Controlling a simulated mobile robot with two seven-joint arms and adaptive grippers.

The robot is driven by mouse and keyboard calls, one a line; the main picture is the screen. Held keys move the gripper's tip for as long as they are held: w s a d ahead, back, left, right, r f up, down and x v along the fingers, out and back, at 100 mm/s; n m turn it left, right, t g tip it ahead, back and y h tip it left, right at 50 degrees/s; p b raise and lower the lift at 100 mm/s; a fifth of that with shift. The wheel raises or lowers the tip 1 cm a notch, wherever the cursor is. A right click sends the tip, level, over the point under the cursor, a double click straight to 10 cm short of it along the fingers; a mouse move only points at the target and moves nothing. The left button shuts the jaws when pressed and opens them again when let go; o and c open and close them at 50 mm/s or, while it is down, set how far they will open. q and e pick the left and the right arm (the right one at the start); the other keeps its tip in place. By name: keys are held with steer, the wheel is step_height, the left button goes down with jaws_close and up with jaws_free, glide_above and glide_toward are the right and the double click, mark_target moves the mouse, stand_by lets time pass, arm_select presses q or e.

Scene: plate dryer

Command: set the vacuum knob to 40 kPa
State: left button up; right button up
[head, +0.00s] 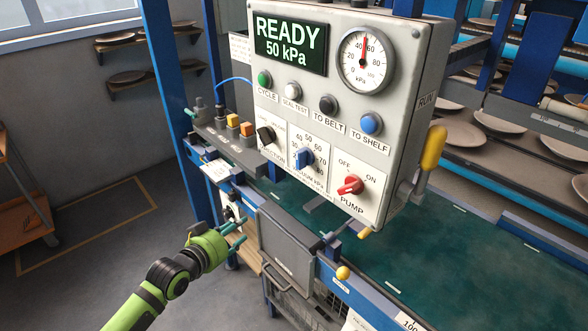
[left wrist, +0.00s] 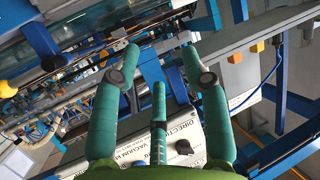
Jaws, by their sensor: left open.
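The blue vacuum knob (head: 304,158) sits in the middle of the lower row on the grey control box (head: 410,80), inside a printed kPa scale. The screen (head: 290,45) reads READY 50 kPa. The round gauge (head: 366,60) has its red needle pointing nearly straight up, between 40 and 60. My left gripper (head: 240,232) is open and empty, below and left of the knob, apart from the box.
A black direction knob (head: 266,135) and a red pump knob (head: 350,185) flank the vacuum knob. Several push buttons sit above. A yellow-handled lever (head: 433,148) projects on the box's right side. The green belt (head: 440,250) and a grey bin (head: 287,250) lie below.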

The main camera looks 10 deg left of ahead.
arm_select(q)
steer(key=s+d+r+m+t+h, duration=0.1)
steer(key=d+r+h, duration=0.15)
steer(key=r, duration=0.55)
steer(key=s+d+r+m+h, duration=0.1)
steer(key=d+r+m+h, duration=0.1)
steer(key=d+r, duration=0.35)
steer(key=m+h, duration=0.2)
glide_toward(299, 161)
steer(key=x, duration=0.2)
steer(key=p+x, duration=0.1)
steer(key=x, duration=0.2)
steer(key=p+x, duration=0.1)
steer(key=x, duration=0.2)
steer(key=shift+r, duration=0.2)
steer(key=shift+w+d+f, duration=0.1)
steer(key=shift+w+d, duration=0.15)
steer(key=shift+w, duration=0.05)
jaws_close()
